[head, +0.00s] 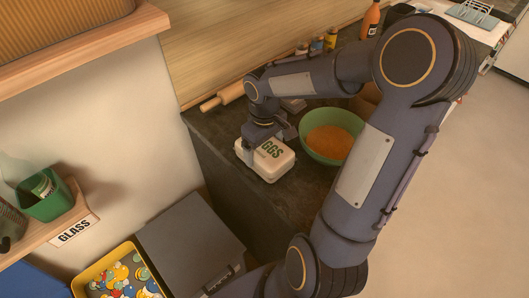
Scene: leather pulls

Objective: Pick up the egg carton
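The egg carton (272,165) is a white box with rounded corners and green lettering, of which "GGS" shows. It lies on the dark countertop near its front left edge. My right gripper (262,142) points down at the carton's far left side and covers part of its top. Its fingertips are partly hidden, so I cannot tell whether they touch or grip the carton. My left gripper is out of view.
A green bowl (313,154) with orange contents stands just right of the carton. A rolling pin (222,97) and several bottles (316,45) line the back. A grey bin (190,245) and a yellow-rimmed bin of bottle caps (122,275) stand at lower left.

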